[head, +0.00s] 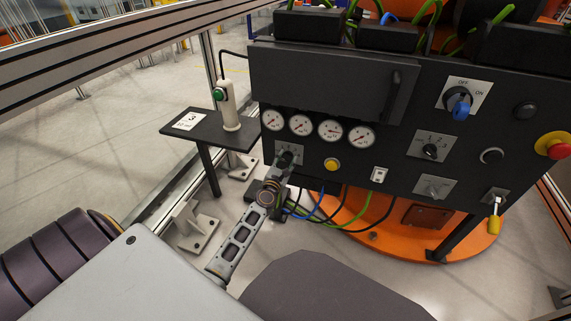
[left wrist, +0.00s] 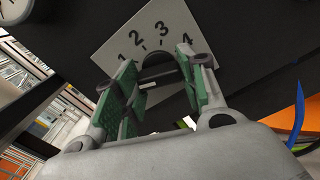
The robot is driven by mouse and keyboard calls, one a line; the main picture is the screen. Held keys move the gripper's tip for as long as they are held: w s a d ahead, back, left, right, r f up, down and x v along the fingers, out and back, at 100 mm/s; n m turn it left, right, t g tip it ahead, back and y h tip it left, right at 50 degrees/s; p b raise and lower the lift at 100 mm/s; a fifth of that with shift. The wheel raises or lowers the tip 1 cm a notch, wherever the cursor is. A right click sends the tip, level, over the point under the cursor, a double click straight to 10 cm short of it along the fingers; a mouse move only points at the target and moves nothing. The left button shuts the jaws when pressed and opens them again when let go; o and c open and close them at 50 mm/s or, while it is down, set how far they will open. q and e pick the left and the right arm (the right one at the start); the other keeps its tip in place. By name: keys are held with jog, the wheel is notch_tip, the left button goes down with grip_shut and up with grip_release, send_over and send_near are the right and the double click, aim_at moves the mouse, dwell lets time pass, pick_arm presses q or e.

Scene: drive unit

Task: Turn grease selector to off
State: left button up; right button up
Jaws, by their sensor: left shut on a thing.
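A black rotary knob (head: 286,158) sits on a light plate (head: 296,151) at the lower left of the dark panel. The left wrist view shows this plate (left wrist: 190,25) marked 1, 2, 3 and 4, with the knob (left wrist: 157,65) between my fingers. My left gripper (head: 279,168) is shut on the knob; its green pads (left wrist: 152,82) lie on either side. No grease label is readable. Another black knob (head: 430,150) has a numbered plate, and a blue-handled switch (head: 460,105) has OFF and ON marks. My right gripper is not in view.
Round gauges (head: 330,130) sit just above the held knob, and a yellow button (head: 332,165) is to its right. A red emergency button (head: 555,146) is at the far right. Cables (head: 318,210) hang below the panel. A small side table (head: 215,132) stands left.

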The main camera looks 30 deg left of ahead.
pick_arm(q)
jog(key=shift+f+n, duration=0.1)
jog(key=shift+n, duration=0.9)
jog(key=o, duration=1)
jog(key=shift+o, duration=0.2)
jog(key=shift+s+d, duration=0.1)
jog(key=shift+s, duration=0.1)
jog(key=v, duration=1.1)
jog(key=shift+s, duration=0.3)
